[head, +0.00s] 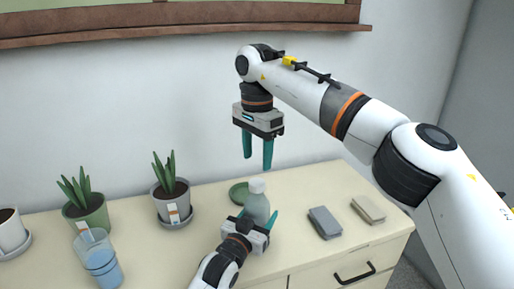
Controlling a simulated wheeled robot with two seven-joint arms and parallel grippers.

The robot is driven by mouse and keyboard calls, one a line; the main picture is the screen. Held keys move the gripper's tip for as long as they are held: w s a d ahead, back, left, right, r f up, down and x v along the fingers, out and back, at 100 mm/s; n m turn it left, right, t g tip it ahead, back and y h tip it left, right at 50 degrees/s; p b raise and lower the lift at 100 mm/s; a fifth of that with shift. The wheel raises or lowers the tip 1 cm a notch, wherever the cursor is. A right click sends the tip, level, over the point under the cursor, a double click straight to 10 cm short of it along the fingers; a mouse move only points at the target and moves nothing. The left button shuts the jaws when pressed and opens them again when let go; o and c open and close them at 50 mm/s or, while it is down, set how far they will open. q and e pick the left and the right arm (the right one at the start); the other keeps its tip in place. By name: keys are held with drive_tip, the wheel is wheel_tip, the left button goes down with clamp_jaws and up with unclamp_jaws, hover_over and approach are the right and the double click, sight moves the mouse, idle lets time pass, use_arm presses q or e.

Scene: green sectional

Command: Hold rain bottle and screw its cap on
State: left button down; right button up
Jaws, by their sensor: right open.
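The bottle (257,206), grey-green and translucent, stands upright near the middle of the counter. A pale cap-like piece (257,185) is at its top; I cannot tell whether it is screwed down. My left gripper (256,215) is low in front of the bottle, with one teal finger toward each side of it. The bottle's lower part is hidden by this gripper, and contact is unclear. My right gripper (257,162) is open and empty, pointing down, above the bottle's top with a clear gap.
A green round dish (239,193) lies just behind the bottle. Potted plants (172,195) (86,208) and a blue tumbler (101,262) stand to the left. A dark grey block (325,222) and a beige block (368,210) lie to the right. The wall is close behind.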

sight(257, 182)
wheel_tip(257, 182, down, 7)
drive_tip(key=shift+r, duration=0.1)
idle(0.4)
drive_tip(key=c, duration=1)
drive_tip(key=m, duration=0.4)
drive_tip(key=shift+m, duration=0.3)
drive_tip(key=m, duration=1.6)
drive_tip(key=o, duration=1.1)
drive_tip(key=shift+c, duration=0.2)
